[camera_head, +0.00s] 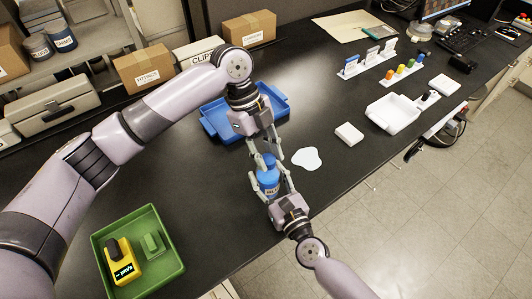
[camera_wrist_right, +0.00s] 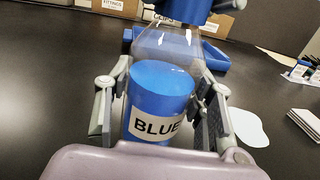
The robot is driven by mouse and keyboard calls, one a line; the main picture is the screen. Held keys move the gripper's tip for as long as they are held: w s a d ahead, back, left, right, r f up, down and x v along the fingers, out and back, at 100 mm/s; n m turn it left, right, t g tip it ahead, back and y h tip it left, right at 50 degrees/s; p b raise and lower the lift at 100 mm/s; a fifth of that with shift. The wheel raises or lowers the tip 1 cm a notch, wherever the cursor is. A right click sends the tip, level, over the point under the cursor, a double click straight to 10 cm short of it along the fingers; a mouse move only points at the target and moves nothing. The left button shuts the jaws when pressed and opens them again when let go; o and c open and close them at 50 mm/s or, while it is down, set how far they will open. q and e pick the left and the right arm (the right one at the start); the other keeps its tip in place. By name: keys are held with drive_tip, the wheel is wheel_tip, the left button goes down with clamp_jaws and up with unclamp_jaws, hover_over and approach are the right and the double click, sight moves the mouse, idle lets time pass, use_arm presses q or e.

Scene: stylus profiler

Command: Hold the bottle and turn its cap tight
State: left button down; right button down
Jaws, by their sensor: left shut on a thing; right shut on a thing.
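The bottle (camera_head: 268,184) stands upright near the front edge of the black table, with blue contents and a white label. In the right wrist view the bottle (camera_wrist_right: 160,92) shows a "BLUE" label, a clear shoulder and a blue cap (camera_wrist_right: 184,9) at the top edge. My right gripper (camera_head: 270,188) comes from the front and is shut around the bottle's body. My left gripper (camera_head: 263,158) reaches down from above and is shut on the cap, which its fingers mostly hide in the head view. I cannot tell how far the cap is turned.
A blue tray (camera_head: 212,124) lies behind the bottle. A white puddle-like patch (camera_head: 306,159) and a white block (camera_head: 349,134) lie to its right. A green tray (camera_head: 172,262) holds a yellow device (camera_head: 122,262). Boxes line the back.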

use_arm(q)
drive_tip(key=m, duration=0.2)
drive_tip(key=m+g+y, duration=0.1)
drive_tip(key=m, duration=0.1)
drive_tip(key=shift+w+d, duration=0.15)
drive_tip(key=shift+d, duration=0.1)
drive_tip(key=m+y, duration=0.1)
drive_tip(key=m, duration=0.2)
drive_tip(key=shift+d+m+g+y, duration=0.1)
drive_tip(key=shift+m+g+y, duration=0.2)
drive_tip(key=shift+m+y, duration=0.1)
drive_tip(key=m+y, duration=0.1)
drive_tip(key=m, duration=0.3)
drive_tip(key=shift+y, duration=0.3)
drive_tip(key=m, duration=0.2)
drive_tip(key=m+y, duration=0.1)
drive_tip(key=m, duration=0.1)
drive_tip(key=shift+d+m+y, duration=0.1)
drive_tip(key=shift+m+y, duration=0.2)
drive_tip(key=shift+m, duration=0.1)
drive_tip(key=c, duration=1.4)
unclamp_jaws()
drive_tip(key=shift+t, duration=0.4)
drive_tip(key=shift+c, duration=0.2)
